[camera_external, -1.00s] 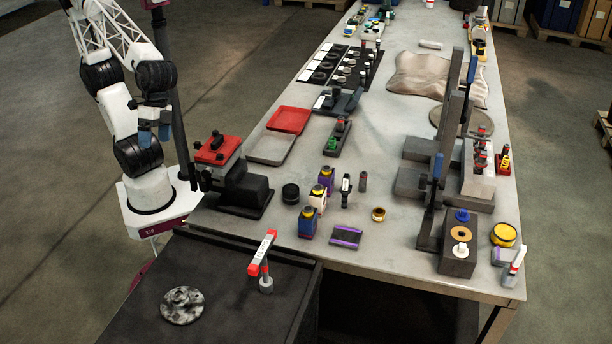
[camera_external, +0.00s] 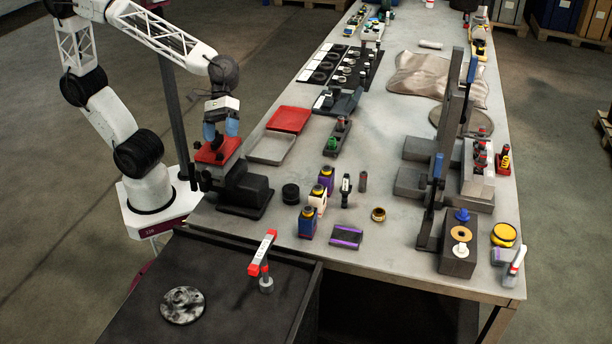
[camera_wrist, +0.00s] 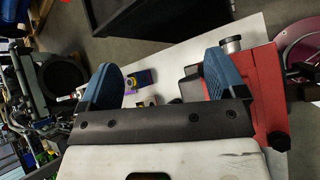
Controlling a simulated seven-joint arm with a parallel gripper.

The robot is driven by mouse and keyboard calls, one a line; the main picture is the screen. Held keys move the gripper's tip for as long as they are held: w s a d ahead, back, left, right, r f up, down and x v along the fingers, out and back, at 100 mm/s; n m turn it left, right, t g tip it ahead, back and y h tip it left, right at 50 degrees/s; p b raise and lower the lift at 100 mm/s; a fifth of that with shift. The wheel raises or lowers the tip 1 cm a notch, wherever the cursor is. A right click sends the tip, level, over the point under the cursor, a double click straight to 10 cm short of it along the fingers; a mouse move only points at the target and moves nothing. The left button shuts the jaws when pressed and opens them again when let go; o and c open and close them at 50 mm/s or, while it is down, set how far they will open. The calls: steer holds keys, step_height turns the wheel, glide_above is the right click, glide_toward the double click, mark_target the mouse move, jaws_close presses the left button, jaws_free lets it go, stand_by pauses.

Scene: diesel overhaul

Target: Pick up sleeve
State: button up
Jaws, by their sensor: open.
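I cannot tell for sure which part is the sleeve. A short brass-coloured ring (camera_external: 378,214) stands on the front part of the bench, and a short black cylinder (camera_external: 290,193) stands left of it. My gripper (camera_external: 221,131) is open and empty, its blue fingers pointing down just above the red-topped vise (camera_external: 214,151) at the bench's left edge. It is well to the left of and behind both parts. In the wrist view the two blue fingers of my gripper (camera_wrist: 162,78) are spread apart, with the vise's red top (camera_wrist: 262,95) beside the right finger.
Several small bottles (camera_external: 308,223) stand between the black cylinder and the ring. A purple-edged block (camera_external: 346,236) lies in front of the ring. A tall dark fixture (camera_external: 428,225) rises to the right. Red (camera_external: 289,119) and grey (camera_external: 271,147) trays lie behind the vise.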

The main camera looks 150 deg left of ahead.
steer(key=a+n+t+y, duration=0.1)
steer(key=a+n+t, duration=0.2)
steer(key=a+n, duration=0.55)
steer(key=n+t+y, duration=0.2)
steer(key=n, duration=0.1)
glide_above(290, 186)
steer(key=s, duration=0.6)
steer(key=f, duration=2.4)
steer(key=shift+w+a+f, duration=0.1)
steer(key=shift+a, duration=0.1)
steer(key=shift+w, duration=0.15)
steer(key=shift+x, duration=1.15)
steer(key=shift+w, duration=0.1)
steer(key=shift+x, duration=2.55)
